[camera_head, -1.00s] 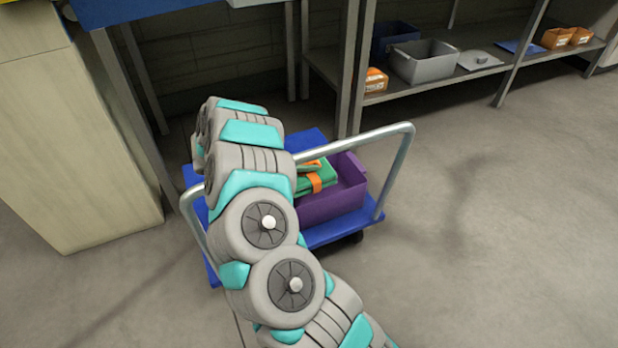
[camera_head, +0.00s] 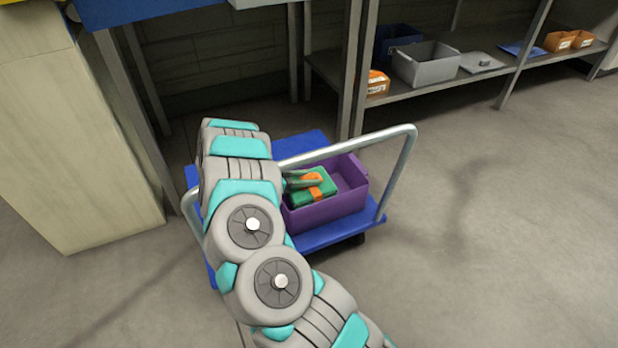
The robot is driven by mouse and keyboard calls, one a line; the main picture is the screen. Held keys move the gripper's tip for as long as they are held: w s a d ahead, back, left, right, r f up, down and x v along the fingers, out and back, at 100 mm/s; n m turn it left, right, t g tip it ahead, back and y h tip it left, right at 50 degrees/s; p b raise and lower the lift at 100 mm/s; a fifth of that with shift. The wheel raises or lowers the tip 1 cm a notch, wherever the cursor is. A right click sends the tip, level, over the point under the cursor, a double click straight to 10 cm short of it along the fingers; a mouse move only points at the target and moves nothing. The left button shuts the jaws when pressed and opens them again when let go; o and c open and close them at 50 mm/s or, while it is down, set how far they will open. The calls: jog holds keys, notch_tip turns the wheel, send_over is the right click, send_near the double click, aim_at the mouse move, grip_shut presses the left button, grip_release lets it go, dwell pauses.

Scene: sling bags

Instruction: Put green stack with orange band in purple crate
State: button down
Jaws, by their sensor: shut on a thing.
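The green stack with an orange band (camera_head: 325,187) is at the left part of the purple crate (camera_head: 330,210), at about rim height or a little inside it. I cannot tell whether it touches the crate floor. The crate stands on a blue platform cart. My gripper (camera_head: 306,181) shows only in part at the left end of the stack, shut on it. My arm hides the left side of the crate and most of the gripper.
A shelf (camera_head: 440,88) at the back holds a grey bin (camera_head: 425,65) and orange boxes. The floor to the right is clear.

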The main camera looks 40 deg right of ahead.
jog(key=shift+f, duration=0.35)
jog(key=c, duration=0.5)
grip_release()
